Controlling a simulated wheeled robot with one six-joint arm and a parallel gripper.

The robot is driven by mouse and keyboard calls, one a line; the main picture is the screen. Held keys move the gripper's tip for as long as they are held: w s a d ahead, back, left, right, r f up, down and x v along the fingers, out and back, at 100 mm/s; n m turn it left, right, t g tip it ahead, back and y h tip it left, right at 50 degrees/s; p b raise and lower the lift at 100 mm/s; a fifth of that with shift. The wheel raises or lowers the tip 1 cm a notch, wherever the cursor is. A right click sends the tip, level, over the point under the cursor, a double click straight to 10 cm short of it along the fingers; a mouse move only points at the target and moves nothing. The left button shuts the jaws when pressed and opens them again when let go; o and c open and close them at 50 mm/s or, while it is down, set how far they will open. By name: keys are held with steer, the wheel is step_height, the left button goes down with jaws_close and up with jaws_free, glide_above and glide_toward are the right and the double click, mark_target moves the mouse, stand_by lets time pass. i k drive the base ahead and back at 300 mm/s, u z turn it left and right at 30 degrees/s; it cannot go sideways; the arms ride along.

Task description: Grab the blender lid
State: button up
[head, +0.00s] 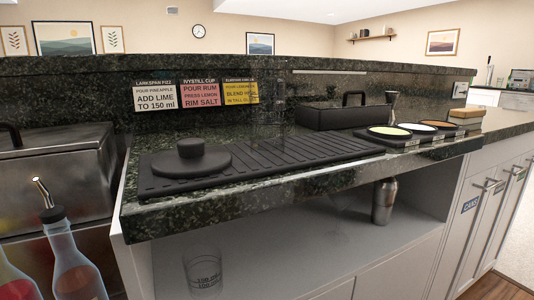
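A round black lid with a raised knob on top (190,158) lies flat on the black ribbed bar mat (300,154), near the mat's left end. It looks like the blender lid; its whole top is clear to see and nothing covers it. My gripper is not in view, so its distance from the lid and its state do not show.
A dark box with a handle (333,116) and a tray with several coloured rimming dishes (412,132) stand to the right. A steel shaker (384,201) and a clear measuring glass (204,270) stand on the shelf below. Bottles (73,262) stand front left.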

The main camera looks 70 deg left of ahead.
mark_target(192, 159)
steer(key=z, duration=0.1)
steer(key=k, duration=0.35)
steer(key=u, duration=2.65)
